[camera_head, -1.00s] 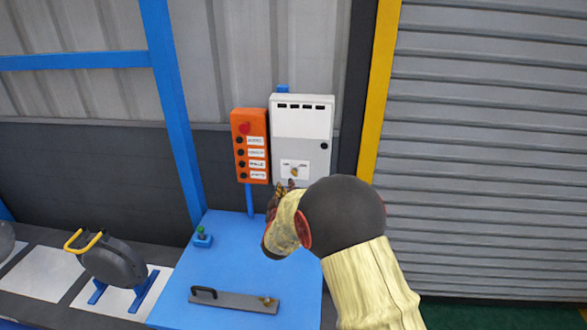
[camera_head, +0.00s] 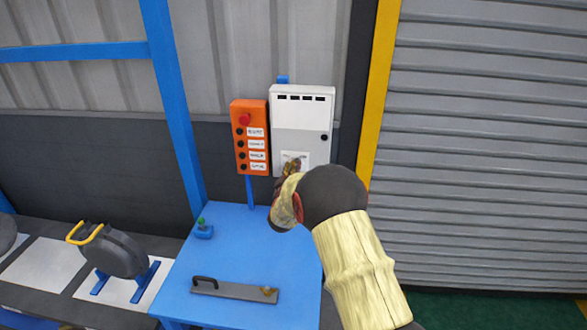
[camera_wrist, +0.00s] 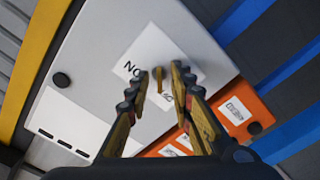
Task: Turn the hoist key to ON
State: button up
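The hoist key (camera_wrist: 159,77) is a small brass-coloured key on a white label plate (camera_wrist: 133,66) on the grey-white control box (camera_head: 300,130). In the wrist view, lettering like "NO" shows on the plate to the left of the key. My gripper (camera_wrist: 160,80) has its two dark-and-yellow fingers on either side of the key, with gaps visible, so it is open. In the head view my gripper (camera_head: 291,168) is at the lower part of the box and hides most of the key and part of the plate.
An orange button box (camera_head: 250,135) with a red knob hangs just left of the control box. A yellow post (camera_head: 378,90) stands at right.

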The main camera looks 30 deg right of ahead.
jog(key=shift+c, duration=0.4)
grip_shut()
jog(key=shift+f+b, duration=0.1)
jog(key=shift+b, duration=0.2)
jog(key=shift+m+b, duration=8.5)
jog(key=shift+m, duration=0.4)
